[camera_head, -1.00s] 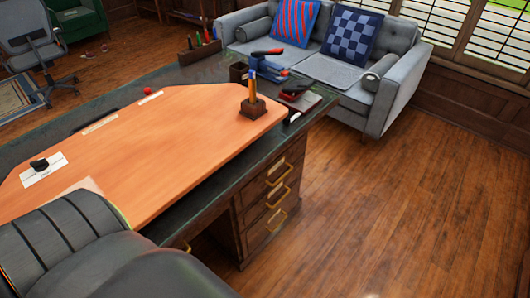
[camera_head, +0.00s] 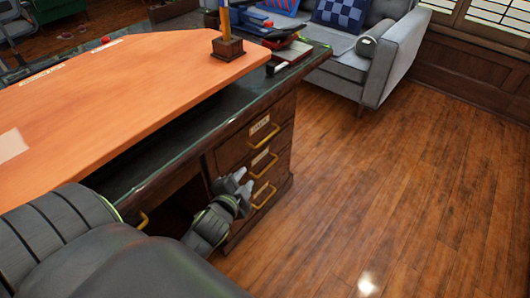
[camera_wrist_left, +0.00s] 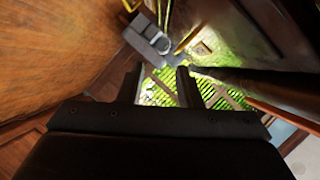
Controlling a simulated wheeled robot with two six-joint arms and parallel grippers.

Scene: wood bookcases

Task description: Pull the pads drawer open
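The desk's right pedestal holds a stack of three dark wood drawers, the top (camera_head: 250,139), middle (camera_head: 279,153) and bottom (camera_head: 279,178), all closed. Each has a brass pull handle and a small label; the label words are too small to read, so I cannot tell which is the pads drawer. My left gripper (camera_head: 239,184) is in front of the stack, near the left side of the lower drawers, apart from the handles. In the left wrist view its two fingers (camera_wrist_left: 159,88) stand apart with nothing between them. My right gripper is not in view.
Another brass handle (camera_head: 142,220) shows under the desk at left. A grey sofa (camera_head: 390,50) stands behind. The wood floor (camera_head: 400,180) to the right is clear.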

